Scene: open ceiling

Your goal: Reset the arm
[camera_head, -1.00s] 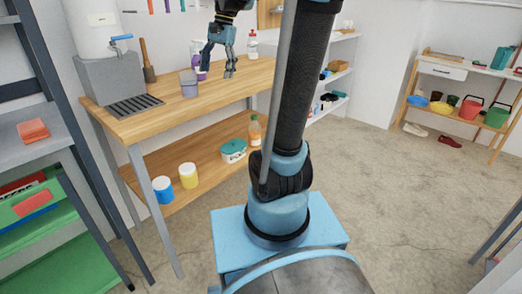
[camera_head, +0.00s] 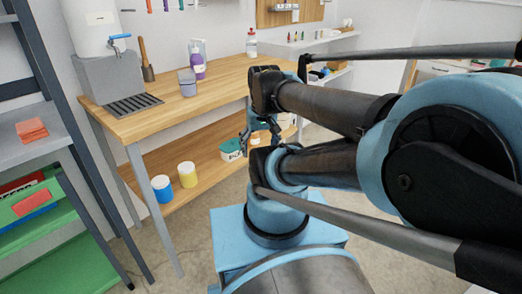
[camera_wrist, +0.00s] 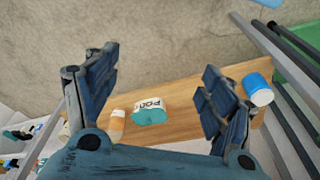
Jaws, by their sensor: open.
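My gripper (camera_head: 262,128) hangs in front of the wooden workbench (camera_head: 130,122) in the head view, partly hidden by my folded arm. In the wrist view my gripper (camera_wrist: 160,85) has its two blue fingers spread wide apart, with nothing between them. My arm covers much of the right half of the head view.
On the bench top stand a purple spray bottle (camera_head: 198,62), a lidded container (camera_head: 187,83) and a water dispenser (camera_head: 92,28) on a grey block. A blue jar (camera_head: 161,188) and a yellow jar (camera_head: 188,174) stand on the lower shelf. A dark-framed rack (camera_head: 62,120) stands at left.

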